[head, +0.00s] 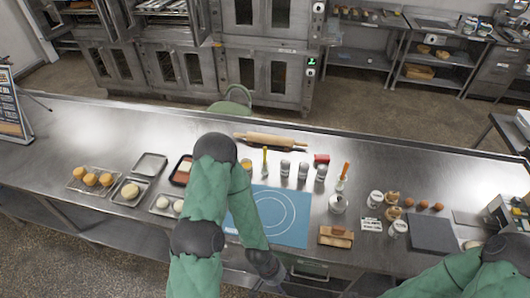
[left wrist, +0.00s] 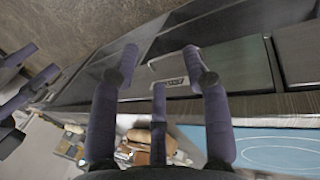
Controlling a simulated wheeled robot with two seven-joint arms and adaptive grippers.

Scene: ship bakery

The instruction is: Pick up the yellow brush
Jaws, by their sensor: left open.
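The yellow brush (head: 265,157) stands on the steel counter (head: 120,128), with its yellow handle up, just above the blue mat (head: 295,203) and left of several shakers. My left gripper (head: 270,277) is low at the counter's front edge, below the mat and well away from the brush. In the left wrist view my left gripper (left wrist: 160,65) has its fingers spread with nothing between them, over a steel drawer front with a handle. The brush does not show there. Purple fingers at that view's left edge seem to be my right gripper (left wrist: 25,75), partly cut off.
A rolling pin (head: 270,141) lies behind the brush. Trays with dough and buns (head: 92,180) are at left. My left arm crosses above the counter.

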